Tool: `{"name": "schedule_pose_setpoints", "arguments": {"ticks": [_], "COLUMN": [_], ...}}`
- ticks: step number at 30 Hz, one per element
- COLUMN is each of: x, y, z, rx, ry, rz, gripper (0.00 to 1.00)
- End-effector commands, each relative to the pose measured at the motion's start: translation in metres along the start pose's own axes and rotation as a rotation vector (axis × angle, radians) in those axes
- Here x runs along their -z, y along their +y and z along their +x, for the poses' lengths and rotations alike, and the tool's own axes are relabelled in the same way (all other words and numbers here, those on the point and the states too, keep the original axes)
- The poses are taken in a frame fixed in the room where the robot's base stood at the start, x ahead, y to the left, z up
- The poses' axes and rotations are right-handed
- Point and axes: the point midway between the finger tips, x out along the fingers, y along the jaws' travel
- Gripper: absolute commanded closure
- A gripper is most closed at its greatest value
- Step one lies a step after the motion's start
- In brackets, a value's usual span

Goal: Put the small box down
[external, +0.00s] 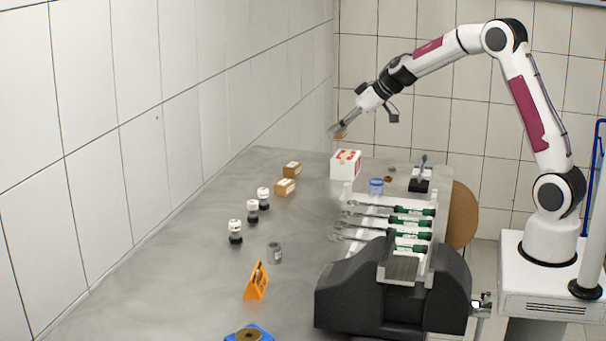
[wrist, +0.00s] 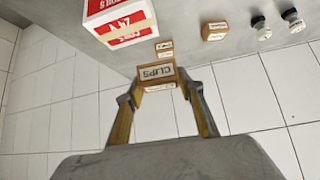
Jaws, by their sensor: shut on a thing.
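My gripper (external: 337,130) is shut on a small brown box (external: 341,135) and holds it in the air above the far end of the table, by the white and red box. In the wrist view the small box (wrist: 156,72) sits between the fingertips of my gripper (wrist: 158,84), its label reading "CLIPS". Two similar brown boxes, one farther back (external: 292,169) and one nearer (external: 285,186), stand on the grey table (external: 190,250). They also show in the wrist view, one small (wrist: 164,47) and one larger (wrist: 215,31).
A white and red box (external: 345,164) stands near the far end. Several white-capped bottles (external: 263,197) stand along the table's left half. Open table lies to the left.

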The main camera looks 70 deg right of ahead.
Motion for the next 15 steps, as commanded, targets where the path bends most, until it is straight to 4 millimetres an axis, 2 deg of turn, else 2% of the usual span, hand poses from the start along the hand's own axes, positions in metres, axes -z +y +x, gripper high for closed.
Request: {"name": "schedule_pose_setpoints", "arguments": {"ticks": [1,3,8,10,15], "x": [0.002,0.004,0.010,0.013,0.018], "y": [0.016,0.032,0.060,0.063,0.050], "z": [-0.004,-0.009,-0.021,-0.025,-0.031], "rx": [-0.006,-0.006,0.008,0.024,0.071], "ry": [0.001,0.002,0.002,0.001,0.000], "rz": [0.005,0.004,-0.009,-0.026,-0.071], "gripper": [0.84,0.84,0.84,0.84,0.84]}}
